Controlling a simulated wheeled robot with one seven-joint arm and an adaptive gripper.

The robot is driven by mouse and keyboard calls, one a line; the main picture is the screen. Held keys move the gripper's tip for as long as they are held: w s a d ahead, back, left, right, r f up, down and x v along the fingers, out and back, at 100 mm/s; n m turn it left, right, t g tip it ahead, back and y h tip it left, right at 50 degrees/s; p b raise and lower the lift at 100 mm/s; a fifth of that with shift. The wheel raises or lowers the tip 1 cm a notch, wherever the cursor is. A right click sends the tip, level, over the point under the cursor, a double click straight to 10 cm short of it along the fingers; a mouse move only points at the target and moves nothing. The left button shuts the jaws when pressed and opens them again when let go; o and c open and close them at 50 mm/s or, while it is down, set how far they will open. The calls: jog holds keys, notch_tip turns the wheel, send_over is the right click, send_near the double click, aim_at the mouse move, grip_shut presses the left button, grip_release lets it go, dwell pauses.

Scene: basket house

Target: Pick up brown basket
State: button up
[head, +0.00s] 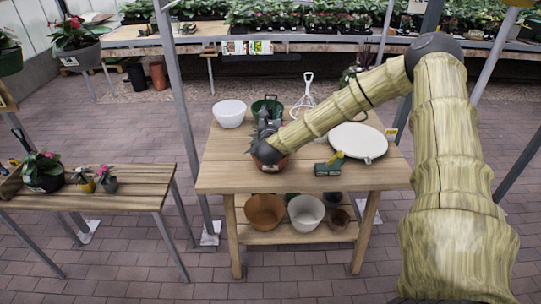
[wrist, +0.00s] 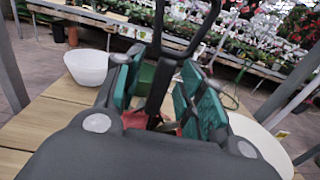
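My gripper (head: 265,128) is low over the wooden table, in front of a green pot. In the wrist view its green-padded fingers (wrist: 160,95) stand apart, with a dark upright handle (wrist: 158,80) between them. I cannot tell whether they touch it. A reddish-brown basket or pot (head: 269,167) shows partly below my wrist near the table's front edge; the wrist hides most of it. A reddish patch also shows between the fingers in the wrist view (wrist: 140,118). Another brown basket-like bowl (head: 264,213) sits on the lower shelf, clear of my gripper.
A white bowl (head: 229,113) stands left of my gripper, a round white tray (head: 358,142) right. A small green box (head: 328,167) lies near the front edge. A white pot (head: 306,213) is on the lower shelf. A metal post (head: 178,100) rises left of the table.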

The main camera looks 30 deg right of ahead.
jog(key=shift+c, duration=0.4)
grip_shut()
jog(key=shift+r, duration=0.15)
